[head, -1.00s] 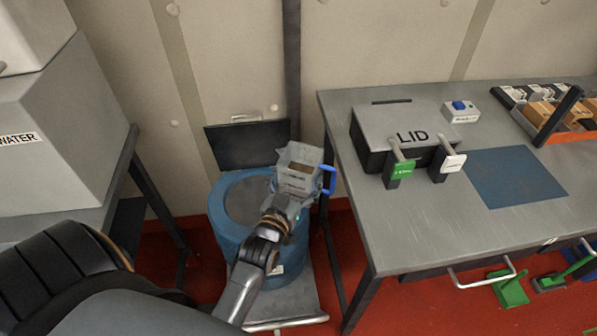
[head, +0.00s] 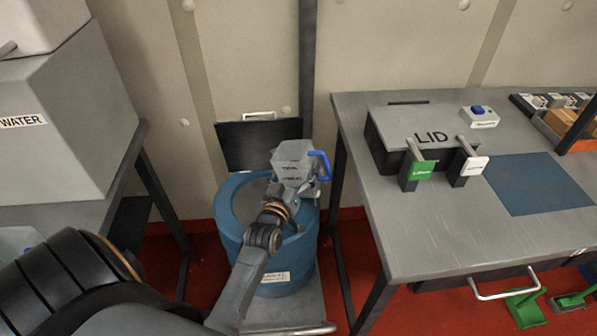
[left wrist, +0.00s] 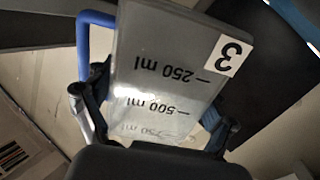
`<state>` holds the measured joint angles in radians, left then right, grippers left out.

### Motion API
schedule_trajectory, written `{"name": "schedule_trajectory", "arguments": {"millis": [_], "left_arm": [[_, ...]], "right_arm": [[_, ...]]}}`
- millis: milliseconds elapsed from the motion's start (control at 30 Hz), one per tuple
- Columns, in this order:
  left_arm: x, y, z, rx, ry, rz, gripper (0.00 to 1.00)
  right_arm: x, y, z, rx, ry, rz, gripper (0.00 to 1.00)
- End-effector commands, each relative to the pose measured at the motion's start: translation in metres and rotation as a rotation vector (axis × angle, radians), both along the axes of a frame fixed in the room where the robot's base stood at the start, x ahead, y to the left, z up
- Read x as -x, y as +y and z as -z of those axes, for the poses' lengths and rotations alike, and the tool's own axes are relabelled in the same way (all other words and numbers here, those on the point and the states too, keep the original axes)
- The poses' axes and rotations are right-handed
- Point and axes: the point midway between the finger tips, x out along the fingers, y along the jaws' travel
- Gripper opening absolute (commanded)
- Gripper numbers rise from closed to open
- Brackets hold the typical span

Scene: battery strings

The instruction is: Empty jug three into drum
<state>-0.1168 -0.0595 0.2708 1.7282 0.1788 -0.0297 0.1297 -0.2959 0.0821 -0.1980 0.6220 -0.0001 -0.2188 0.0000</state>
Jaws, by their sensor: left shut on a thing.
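Jug three (head: 293,160) is a grey, translucent jug with a blue handle, held over the right part of the blue drum (head: 292,285). My left gripper (head: 289,190) is shut on it. In the left wrist view, the jug (left wrist: 165,65) shows a "3" label and upside-down volume marks, with my left gripper's fingers (left wrist: 150,118) on either side. The jug is tipped, and its mouth is turned out of sight in the head view. Any liquid leaving it cannot be seen. My right gripper is not in view.
A dark upright panel (head: 260,146) stands behind the drum. A grey bench (head: 440,220) at right carries a LID box (head: 400,125), green and white tags and a blue mat (head: 540,184). A WATER container (head: 60,130) stands at left. The drum rests on a grey platform (head: 290,312).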

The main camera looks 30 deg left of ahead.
Motion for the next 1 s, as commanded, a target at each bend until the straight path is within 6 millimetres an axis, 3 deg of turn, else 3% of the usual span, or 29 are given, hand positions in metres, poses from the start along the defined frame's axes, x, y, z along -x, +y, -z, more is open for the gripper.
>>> {"name": "schedule_trajectory", "arguments": {"millis": [333, 1000], "left_arm": [[0.0001, -0.0002, -0.0035, 0.109, -0.035, 0.000, 0.34], [0.0001, -0.0001, -0.0032, 0.111, -0.036, 0.000, 0.34]], "right_arm": [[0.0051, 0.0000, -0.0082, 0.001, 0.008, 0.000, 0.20], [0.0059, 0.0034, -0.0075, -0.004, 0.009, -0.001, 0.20]]}}
